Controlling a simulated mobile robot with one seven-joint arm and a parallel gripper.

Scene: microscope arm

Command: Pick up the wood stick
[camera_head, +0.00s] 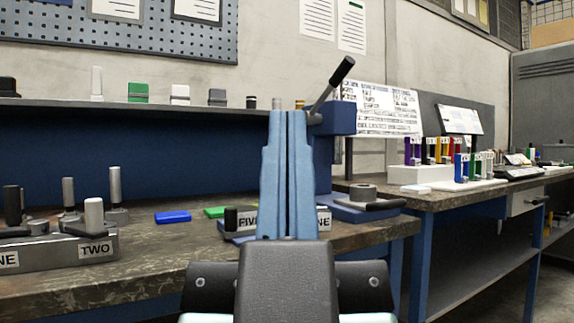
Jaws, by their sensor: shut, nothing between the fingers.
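I cannot pick out a wood stick for certain. Upright pegs stand at the left tray (66,250) marked TWO: a pale short cylinder (94,215), grey sticks (115,186) and a dark peg (12,205). Their material is unclear. A pale upright piece (97,82) also stands on the back shelf. My gripper (288,116) appears at the centre, with long light-blue fingers together and nothing seen between them. It points forward over the bench and is apart from the left tray.
The worktable (160,255) carries blue (173,217) and green (215,211) blocks. A blue press with a black lever (330,90) rises behind my gripper. A right bench (440,200) holds coloured holders (437,151). Some table surface is bare between the left tray and centre.

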